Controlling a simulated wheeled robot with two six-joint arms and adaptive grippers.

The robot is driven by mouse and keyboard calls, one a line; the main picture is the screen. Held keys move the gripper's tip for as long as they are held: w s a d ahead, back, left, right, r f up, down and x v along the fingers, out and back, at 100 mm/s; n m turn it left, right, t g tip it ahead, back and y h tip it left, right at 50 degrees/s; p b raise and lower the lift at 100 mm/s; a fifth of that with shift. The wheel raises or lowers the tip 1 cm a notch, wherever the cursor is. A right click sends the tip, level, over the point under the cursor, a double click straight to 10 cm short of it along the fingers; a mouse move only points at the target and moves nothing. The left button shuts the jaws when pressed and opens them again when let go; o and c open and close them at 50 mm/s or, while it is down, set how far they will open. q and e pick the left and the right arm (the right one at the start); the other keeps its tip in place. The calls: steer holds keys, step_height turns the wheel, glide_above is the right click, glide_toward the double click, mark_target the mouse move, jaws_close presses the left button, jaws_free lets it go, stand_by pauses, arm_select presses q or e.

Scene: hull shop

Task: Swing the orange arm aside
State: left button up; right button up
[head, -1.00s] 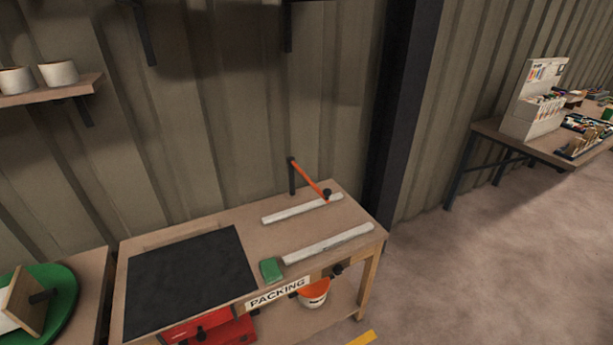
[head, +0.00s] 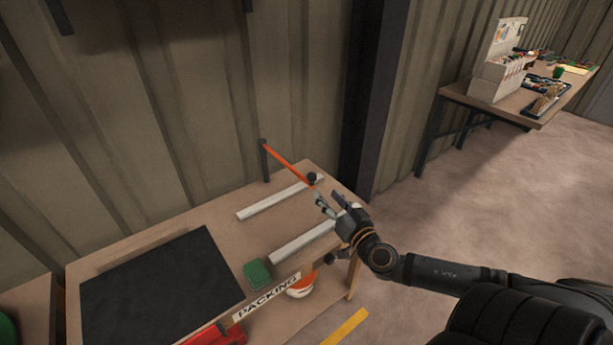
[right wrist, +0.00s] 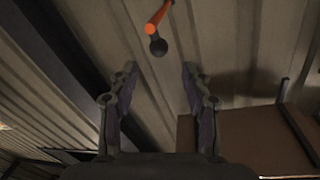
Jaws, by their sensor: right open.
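The orange arm (head: 288,163) slants from the top of a dark upright post (head: 264,160) at the back of the packing bench, down to a black knob (head: 311,178) at its free end. My right gripper (head: 325,199) is open and empty, close beside the knob in the head view. In the right wrist view the orange arm (right wrist: 157,17) and its knob (right wrist: 158,46) show beyond the open fingertips (right wrist: 160,70), with a gap between. Whether a finger touches the arm cannot be told from the head view. My left gripper is not in view.
A white and orange bucket (head: 300,287) is below. A corrugated wall and dark column (head: 370,110) stand behind. The floor (head: 450,210) at right is clear.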

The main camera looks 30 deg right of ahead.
mark_target(314, 178)
steer(key=w, duration=0.1)
steer(key=w+b, duration=0.1)
steer(key=w, duration=0.1)
steer(key=w+b, duration=0.1)
steer(key=w, duration=0.1)
steer(key=shift+w+d, duration=0.2)
steer(key=shift+d, duration=0.1)
steer(key=w+p, duration=0.1)
steer(key=w, duration=0.1)
steer(key=w+p, duration=0.1)
steer(key=shift+w+d+r+p, duration=0.25)
steer(key=shift+w+r+p, duration=0.05)
steer(key=shift+w+f, duration=0.25)
steer(key=shift+w, duration=0.4)
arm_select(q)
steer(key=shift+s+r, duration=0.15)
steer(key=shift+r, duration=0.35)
arm_select(e)
steer(key=shift+f, duration=0.1)
jaws_close()
